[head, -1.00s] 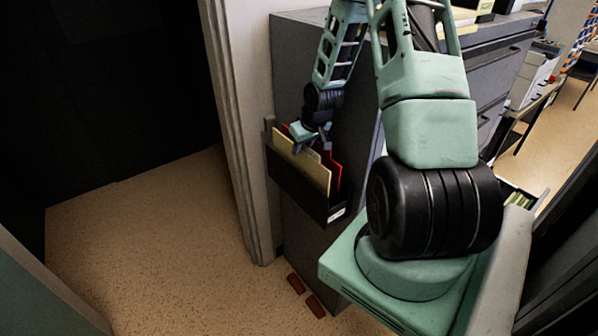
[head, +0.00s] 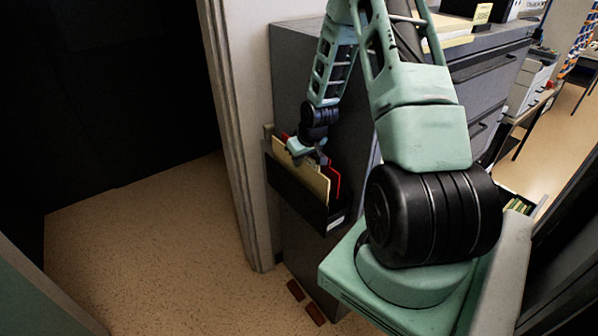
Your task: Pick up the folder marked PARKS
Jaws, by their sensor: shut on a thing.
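My gripper (head: 308,158) is low over a black wall pocket (head: 302,200) fixed to the side of a grey cabinet. It is shut on a folder at the top edges of the upright folders there; its fingertips are small and partly hidden. A cream folder (head: 307,182) stands at the front of the pocket. A red folder (head: 335,183) shows behind it, and a sliver of red also shows at the left. I cannot read any folder's marking, so I cannot tell which one is marked PARKS. A small white label (head: 336,222) is on the pocket's end.
The grey cabinet (head: 295,65) rises behind the pocket, with papers on top. A door frame (head: 236,140) stands close to the pocket's left. Two reddish-brown blocks (head: 296,290) lie on the floor below. The floor at left is clear.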

